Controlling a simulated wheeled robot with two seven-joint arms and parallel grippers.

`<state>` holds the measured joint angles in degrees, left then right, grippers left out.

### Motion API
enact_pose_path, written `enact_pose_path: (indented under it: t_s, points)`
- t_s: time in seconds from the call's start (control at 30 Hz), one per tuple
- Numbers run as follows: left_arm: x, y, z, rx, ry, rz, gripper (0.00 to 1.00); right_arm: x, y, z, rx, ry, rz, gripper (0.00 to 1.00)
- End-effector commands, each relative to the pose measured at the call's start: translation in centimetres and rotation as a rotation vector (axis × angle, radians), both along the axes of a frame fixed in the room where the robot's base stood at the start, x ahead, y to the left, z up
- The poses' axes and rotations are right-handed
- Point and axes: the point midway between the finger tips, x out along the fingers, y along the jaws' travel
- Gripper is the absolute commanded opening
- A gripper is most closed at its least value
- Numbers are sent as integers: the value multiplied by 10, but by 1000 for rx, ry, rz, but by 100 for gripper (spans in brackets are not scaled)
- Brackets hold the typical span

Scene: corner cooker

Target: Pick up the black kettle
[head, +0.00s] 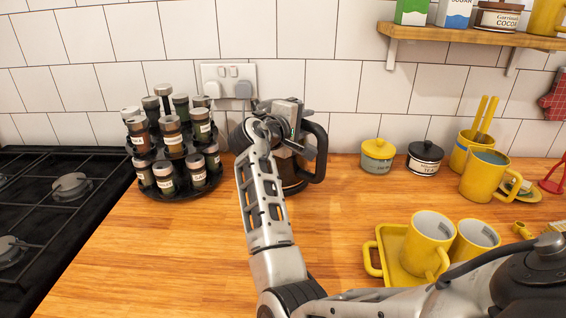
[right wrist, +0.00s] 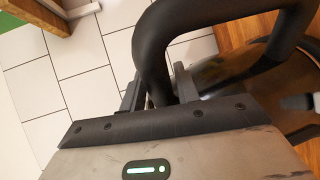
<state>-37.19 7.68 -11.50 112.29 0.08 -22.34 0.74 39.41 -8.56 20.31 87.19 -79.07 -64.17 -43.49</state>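The black kettle (head: 292,178) stands on the wooden counter near the tiled wall, its handle to the right. My right arm covers part of its body and top. My right gripper (head: 303,146) is at the handle. In the right wrist view, the thick black handle (right wrist: 158,45) passes between the two fingers of the gripper (right wrist: 158,88). The fingers are close together, one on each side of the handle, and look shut on it. The kettle's dark body shows at the right of that view. My left gripper is not in view.
A spice rack (head: 178,190) with several jars stands just left of the kettle, beside the black hob (head: 50,210). A yellow tray (head: 393,262) with mugs is at the front right. A shelf (head: 470,38) hangs above.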

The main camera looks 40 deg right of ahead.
Motion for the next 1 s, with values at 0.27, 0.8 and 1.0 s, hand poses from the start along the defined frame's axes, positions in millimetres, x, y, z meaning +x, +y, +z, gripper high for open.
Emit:
enact_pose_path:
  t_s: [0.27,0.8,1.0]
  points:
    - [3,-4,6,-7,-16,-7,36,3,-8,-1,1,0,1,31]
    - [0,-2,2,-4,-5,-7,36,3,-8,-1,0,0,1,0]
    - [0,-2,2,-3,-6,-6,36,3,-8,-1,1,0,2,0]
